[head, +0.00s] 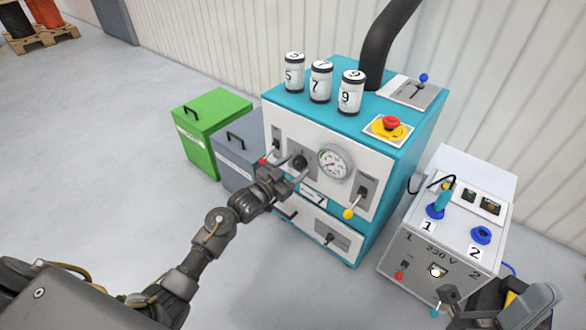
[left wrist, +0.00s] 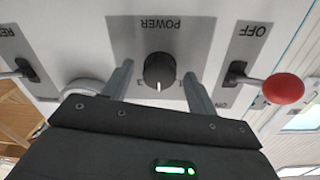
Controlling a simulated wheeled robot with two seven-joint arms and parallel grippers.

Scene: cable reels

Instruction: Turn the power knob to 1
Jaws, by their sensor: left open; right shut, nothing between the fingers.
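The power knob (left wrist: 159,71) is a dark round knob on a grey plate marked POWER, seen upside down in the left wrist view. Its white mark points down in that picture, away from the word POWER. In the head view the knob (head: 299,161) sits on the white front of the teal machine (head: 353,129), left of a round gauge. My left gripper (left wrist: 157,78) is open, with one finger on each side of the knob and visible gaps. My right gripper (head: 446,293) is shut and empty at the lower right, by the 230 V box.
A red-ball lever (left wrist: 284,88) marked OFF and ON stands close beside my left gripper. Another lever (left wrist: 22,72) is on the other side. The gauge (head: 335,162) and a yellow-ball lever (head: 349,213) are near. The 230 V box (head: 421,252) stands at right.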

